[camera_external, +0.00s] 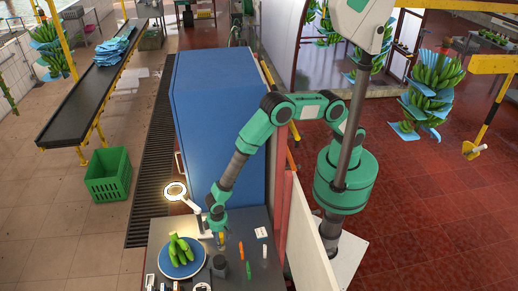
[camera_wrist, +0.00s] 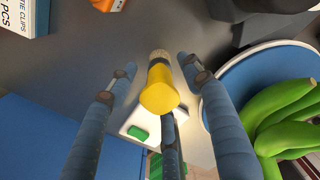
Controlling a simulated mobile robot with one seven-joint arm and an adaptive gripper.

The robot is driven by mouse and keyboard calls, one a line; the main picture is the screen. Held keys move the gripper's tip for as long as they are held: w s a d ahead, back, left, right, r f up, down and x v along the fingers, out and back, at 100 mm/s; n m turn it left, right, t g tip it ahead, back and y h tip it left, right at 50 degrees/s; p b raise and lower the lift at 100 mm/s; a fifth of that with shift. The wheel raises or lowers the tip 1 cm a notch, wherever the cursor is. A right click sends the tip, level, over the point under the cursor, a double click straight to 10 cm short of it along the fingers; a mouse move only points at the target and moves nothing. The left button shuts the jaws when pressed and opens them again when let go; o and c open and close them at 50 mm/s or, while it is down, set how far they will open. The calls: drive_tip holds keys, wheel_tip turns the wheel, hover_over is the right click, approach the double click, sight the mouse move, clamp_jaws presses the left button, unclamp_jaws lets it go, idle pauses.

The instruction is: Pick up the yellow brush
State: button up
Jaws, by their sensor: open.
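The yellow brush (camera_wrist: 160,88) has a yellow handle, a grey band and pale bristles. In the wrist view it stands out from the grey table between my fingers, its handle end toward the camera. My gripper (camera_wrist: 157,63) is open, with fingers to the left and right of the brush and another finger below it in the picture. No finger is clearly closed on it. In the external view my gripper (camera_external: 218,226) is low over the table's back part, and a small yellow bit of the brush (camera_external: 222,238) shows just below it.
A blue plate (camera_external: 165,271) with green bananas (camera_external: 180,249) stands left of my gripper. A dark cup (camera_external: 219,266) is in front. A lit magnifier lamp (camera_external: 175,190) rises behind left. Small orange and green tools lie right. A labelled box (camera_wrist: 22,18) is at upper left.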

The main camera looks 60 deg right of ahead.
sight(220, 235)
drive_tip(key=shift+c, duration=0.3)
drive_tip(key=c, duration=1.2)
drive_tip(key=shift+r, duration=0.1)
drive_tip(key=shift+r, duration=0.75)
wheel_tip(220, 235, up, 2)
drive_tip(key=shift+r+p, duration=0.2)
drive_tip(key=shift+p, duration=0.1)
drive_tip(key=s+d, duration=0.4)
drive_tip(key=d, duration=0.3)
drive_tip(key=s+d+r+p, duration=0.1)
drive_tip(key=s+d, duration=0.3)
drive_tip(key=d, duration=0.3)
drive_tip(key=shift+w, duration=0.1)
